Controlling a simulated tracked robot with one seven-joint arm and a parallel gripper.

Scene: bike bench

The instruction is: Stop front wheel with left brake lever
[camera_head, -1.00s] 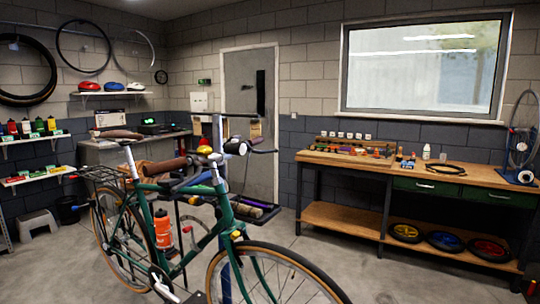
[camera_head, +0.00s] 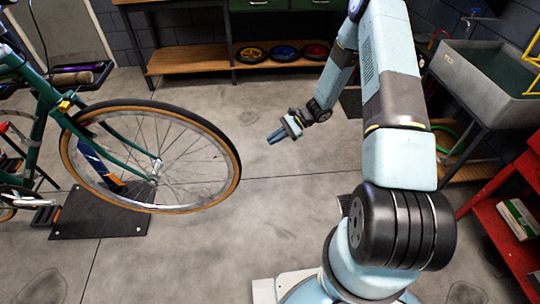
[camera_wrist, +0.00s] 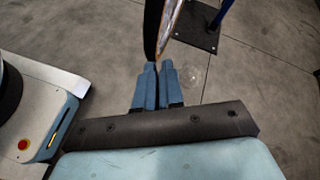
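The green bicycle (camera_head: 40,120) stands at the left of the head view, its front wheel (camera_head: 200,121) upright and facing the middle of the floor. Whether the wheel turns cannot be told. The handlebar and the left brake lever are outside the current views. My gripper (camera_head: 277,136) hangs in the air to the right of the wheel, apart from it. In the wrist view the two blue fingers of my gripper (camera_wrist: 159,84) lie almost side by side with nothing seen between them. The front wheel (camera_wrist: 152,30) shows beyond the fingertips.
A dark stand plate (camera_head: 100,218) lies under the front wheel. A wooden workbench (camera_head: 190,62) with wheels on its lower shelf is at the back. A sink (camera_head: 490,80) and a red shelf unit (camera_head: 510,240) stand at the right. The floor between bike and arm is clear.

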